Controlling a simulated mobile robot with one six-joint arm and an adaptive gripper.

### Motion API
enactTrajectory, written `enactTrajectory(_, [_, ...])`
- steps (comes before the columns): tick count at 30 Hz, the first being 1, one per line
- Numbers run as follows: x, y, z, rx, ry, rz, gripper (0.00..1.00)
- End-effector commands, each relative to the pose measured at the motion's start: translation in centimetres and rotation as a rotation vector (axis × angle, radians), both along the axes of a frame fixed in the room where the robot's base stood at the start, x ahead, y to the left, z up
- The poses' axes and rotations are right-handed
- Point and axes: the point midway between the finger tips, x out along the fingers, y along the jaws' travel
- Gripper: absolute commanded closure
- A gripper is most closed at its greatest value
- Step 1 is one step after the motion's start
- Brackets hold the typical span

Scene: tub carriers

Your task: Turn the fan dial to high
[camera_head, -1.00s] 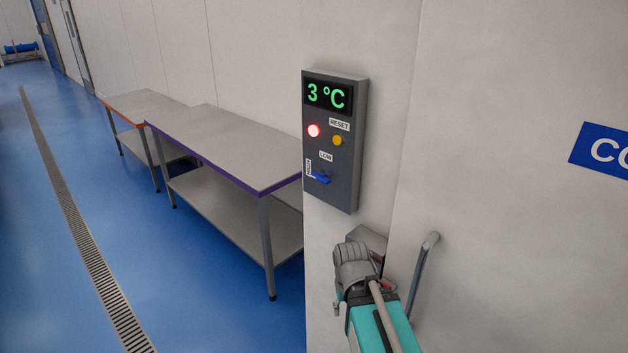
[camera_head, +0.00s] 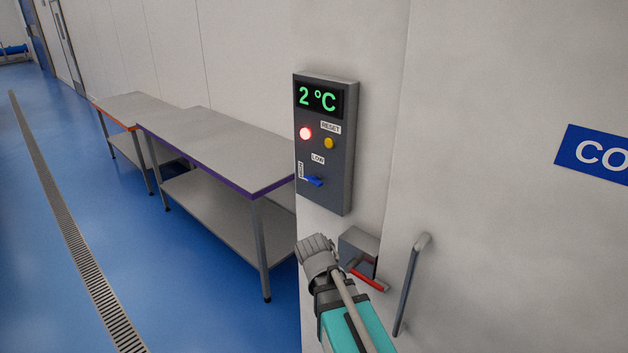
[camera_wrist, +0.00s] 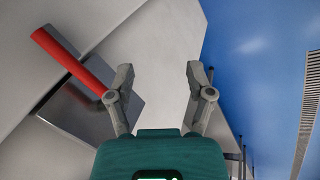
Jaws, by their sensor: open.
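The fan dial (camera_head: 313,181) is a small blue knob low on the dark grey wall panel (camera_head: 340,195). A LOW label (camera_head: 318,159) sits above it and a sideways label (camera_head: 300,170), apparently HIGH, to its left. The knob lies roughly sideways; which end is its pointer I cannot tell. The dial is not seen in the wrist view.
The panel has a green 2 °C display (camera_head: 318,97), a lit red lamp (camera_head: 305,133) and a yellow RESET button (camera_head: 328,143). A grey box (camera_head: 360,246) with a red lever (camera_head: 368,280) and a door handle (camera_head: 408,285) are near my wrist. Steel tables (camera_head: 215,145) stand left.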

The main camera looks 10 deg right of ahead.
Motion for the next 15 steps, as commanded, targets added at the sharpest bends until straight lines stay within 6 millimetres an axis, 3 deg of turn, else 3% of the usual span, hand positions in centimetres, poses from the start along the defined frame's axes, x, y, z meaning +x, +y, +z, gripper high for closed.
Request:
enactTrajectory(1, [1.4, 0.2, 0.8, -0.063, -0.016, 0.021, 0.32])
enactTrajectory(8, [6.1, 0.7, 4.8, -0.366, -0.107, 0.113, 0.32])
enactTrajectory(15, [10.9, 3.4, 10.3, -0.675, -0.228, 0.221, 0.32])
